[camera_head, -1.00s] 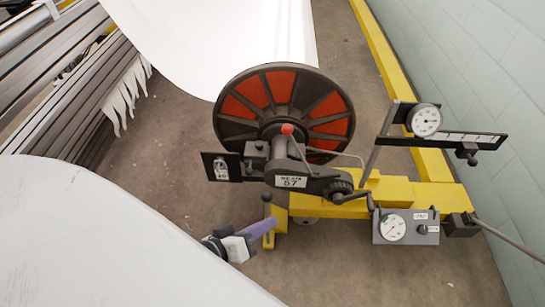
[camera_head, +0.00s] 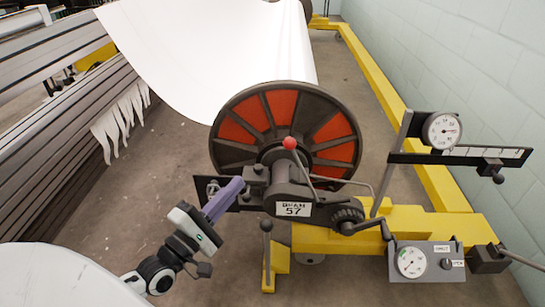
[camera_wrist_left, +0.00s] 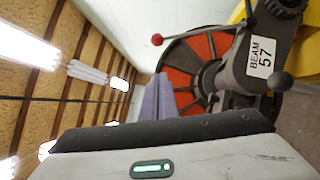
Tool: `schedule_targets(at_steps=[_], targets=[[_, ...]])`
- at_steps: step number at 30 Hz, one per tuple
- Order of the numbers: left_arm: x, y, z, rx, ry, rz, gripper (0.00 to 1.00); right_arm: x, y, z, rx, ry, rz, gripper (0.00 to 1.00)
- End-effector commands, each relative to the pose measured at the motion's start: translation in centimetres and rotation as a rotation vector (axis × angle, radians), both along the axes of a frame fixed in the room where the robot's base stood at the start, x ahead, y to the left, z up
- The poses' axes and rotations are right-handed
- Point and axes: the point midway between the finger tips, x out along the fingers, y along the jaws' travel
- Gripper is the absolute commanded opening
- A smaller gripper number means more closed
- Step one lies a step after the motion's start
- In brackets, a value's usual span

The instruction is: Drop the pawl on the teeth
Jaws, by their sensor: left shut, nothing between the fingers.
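My left gripper (camera_head: 238,187), with purple fingers, is shut and empty. In the head view its tips overlap the left side of the dark beam-end housing labelled 57 (camera_head: 293,209); I cannot tell whether they touch it. The fingers also show in the left wrist view (camera_wrist_left: 158,92). A red-knobbed lever (camera_head: 289,143) stands above the housing and shows in the left wrist view (camera_wrist_left: 157,40). A toothed dark wheel (camera_head: 346,214) sits at the housing's right end. I cannot single out the pawl with certainty. My right gripper is not in view.
The spoked black and red beam flange (camera_head: 236,131) stands behind the housing. A black-knobbed lever (camera_head: 266,227) rises below it. A gauge box (camera_head: 427,262) and a dial on a scale arm (camera_head: 441,130) are at right. Floor left of the flange is clear.

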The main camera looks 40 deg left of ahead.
Motion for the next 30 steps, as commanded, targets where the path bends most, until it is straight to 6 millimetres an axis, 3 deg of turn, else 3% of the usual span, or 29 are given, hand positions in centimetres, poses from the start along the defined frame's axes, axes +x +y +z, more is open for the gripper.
schedule_targets(at_steps=[5, 15, 21, 30], targets=[[2.6, 0.0, 0.5, 0.001, -0.006, 0.001, 0.0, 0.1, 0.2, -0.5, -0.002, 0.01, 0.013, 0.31], [9.6, -0.1, 1.9, 0.0, -0.004, 0.001, 0.0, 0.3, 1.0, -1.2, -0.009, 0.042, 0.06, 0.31], [11.3, -2.1, 2.9, -0.002, -0.001, 0.001, 0.0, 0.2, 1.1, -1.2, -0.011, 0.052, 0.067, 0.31], [12.0, -2.9, 3.3, 0.002, 0.001, 0.0, 0.0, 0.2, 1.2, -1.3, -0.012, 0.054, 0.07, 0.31]])
